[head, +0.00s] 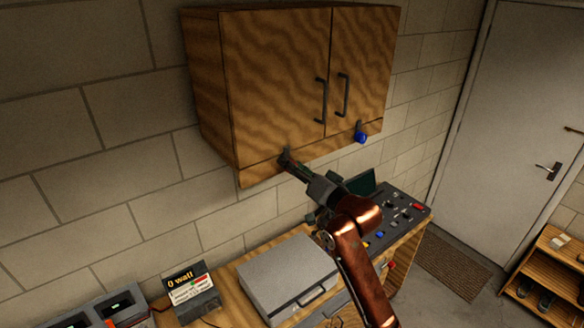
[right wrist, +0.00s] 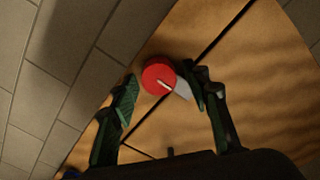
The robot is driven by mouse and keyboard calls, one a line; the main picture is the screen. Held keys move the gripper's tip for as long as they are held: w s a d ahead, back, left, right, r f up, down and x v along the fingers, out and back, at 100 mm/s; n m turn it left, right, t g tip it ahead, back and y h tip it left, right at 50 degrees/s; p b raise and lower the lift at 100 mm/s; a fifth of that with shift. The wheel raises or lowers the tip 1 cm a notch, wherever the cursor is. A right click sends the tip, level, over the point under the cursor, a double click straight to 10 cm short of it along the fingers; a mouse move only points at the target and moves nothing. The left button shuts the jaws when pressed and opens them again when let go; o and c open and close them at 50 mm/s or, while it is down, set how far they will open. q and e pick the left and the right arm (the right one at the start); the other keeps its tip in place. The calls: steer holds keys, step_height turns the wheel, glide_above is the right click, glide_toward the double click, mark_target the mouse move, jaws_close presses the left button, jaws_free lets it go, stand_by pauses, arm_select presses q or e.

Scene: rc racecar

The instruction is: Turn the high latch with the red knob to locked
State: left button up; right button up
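The red knob (right wrist: 158,78) shows in the right wrist view on the wooden cabinet front, with a pale pointer line on its face and a light grey piece beside it at lower right. My right gripper (right wrist: 160,80) is open, its two green-padded fingers on either side of the knob with gaps visible. In the head view my right gripper (head: 287,161) reaches up to the lower left edge of the wall cabinet (head: 270,75) and hides the red knob there. My left gripper is out of view.
A blue knob (head: 361,137) sits at the cabinet's lower right, under two dark door handles. Below are a grey case (head: 287,271), a control panel (head: 402,212) and a small "0 watt" display (head: 190,288). A grey door (head: 510,120) stands at the right.

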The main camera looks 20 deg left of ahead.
steer(key=shift+s+f, duration=0.15)
steer(key=v, duration=1.2)
